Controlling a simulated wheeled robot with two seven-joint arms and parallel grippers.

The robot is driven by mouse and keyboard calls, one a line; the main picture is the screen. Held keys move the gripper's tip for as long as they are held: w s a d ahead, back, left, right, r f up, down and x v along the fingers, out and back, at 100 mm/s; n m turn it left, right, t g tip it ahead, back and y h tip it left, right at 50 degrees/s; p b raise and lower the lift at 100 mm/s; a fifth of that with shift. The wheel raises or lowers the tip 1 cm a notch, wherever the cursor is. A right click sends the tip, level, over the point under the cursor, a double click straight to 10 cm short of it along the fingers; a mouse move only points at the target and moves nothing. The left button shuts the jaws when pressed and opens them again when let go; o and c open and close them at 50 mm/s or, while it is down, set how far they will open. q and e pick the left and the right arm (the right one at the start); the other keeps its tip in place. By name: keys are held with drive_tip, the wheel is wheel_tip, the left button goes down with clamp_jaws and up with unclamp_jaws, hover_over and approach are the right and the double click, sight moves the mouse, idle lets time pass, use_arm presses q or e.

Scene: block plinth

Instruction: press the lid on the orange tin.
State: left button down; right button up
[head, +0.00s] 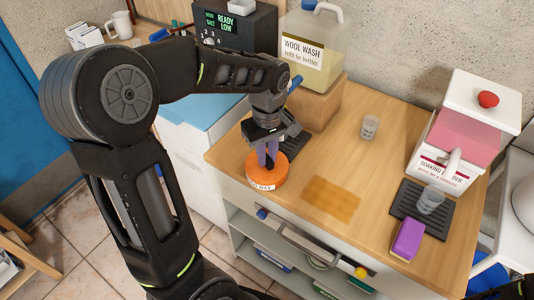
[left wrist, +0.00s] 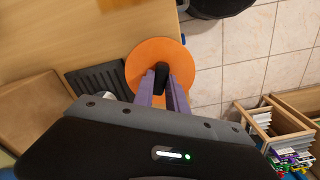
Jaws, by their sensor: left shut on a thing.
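The orange tin (head: 262,183), with a white label reading "WAX", stands on the wooden worktop near its front left edge. Its round orange lid (left wrist: 146,58) has a black knob (left wrist: 161,74) and covers the tin's top in the left wrist view. My left gripper (head: 267,158) points down over the tin, its purple fingers shut on the lid's knob. The left gripper also shows in the left wrist view (left wrist: 163,92). I cannot tell whether the lid is fully seated or slightly raised. My right gripper is not in view.
A black ribbed mat (head: 292,143) lies behind the tin. An amber patch (head: 331,199) lies to its right. A wool wash jug (head: 318,50) stands behind on a wooden block (head: 318,105).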

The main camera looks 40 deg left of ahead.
use_arm(q)
drive_tip(key=shift+f, duration=0.3)
idle(0.5)
drive_tip(key=c, duration=1.3)
unclamp_jaws()
drive_tip(key=shift+o, duration=0.6)
drive_tip(key=o, duration=0.4)
drive_tip(key=shift+r, duration=0.1)
drive_tip(key=shift+r+p, duration=1.8)
drive_tip(key=shift+r, duration=0.7)
